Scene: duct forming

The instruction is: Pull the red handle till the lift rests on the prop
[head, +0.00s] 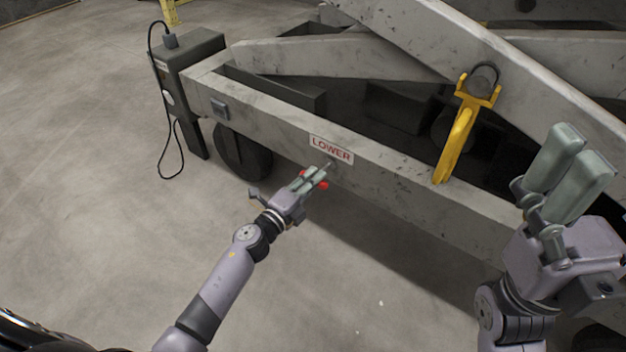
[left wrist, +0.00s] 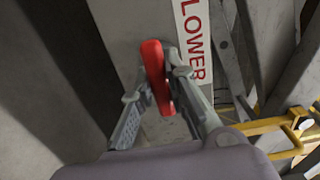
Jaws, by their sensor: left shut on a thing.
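The red handle (head: 322,184) sticks out from the side of the grey base frame, just below the LOWER label (head: 331,149). My left gripper (head: 314,178) is shut on it. In the left wrist view the red handle (left wrist: 156,76) lies between both fingers. The yellow prop (head: 453,145) leans upright beside the base frame, with its forked top at a dark round pin on the lift's grey arm (head: 440,35). I cannot tell whether the pin bears on the fork. My right gripper (head: 568,158) is empty, its fingers apart, in front of the frame at the right.
The grey base frame (head: 265,125) runs diagonally across the view, with a dark wheel (head: 240,150) beneath it. A grey box (head: 190,60) with a looping black cable (head: 163,130) stands at the left end. The concrete floor at the left is clear.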

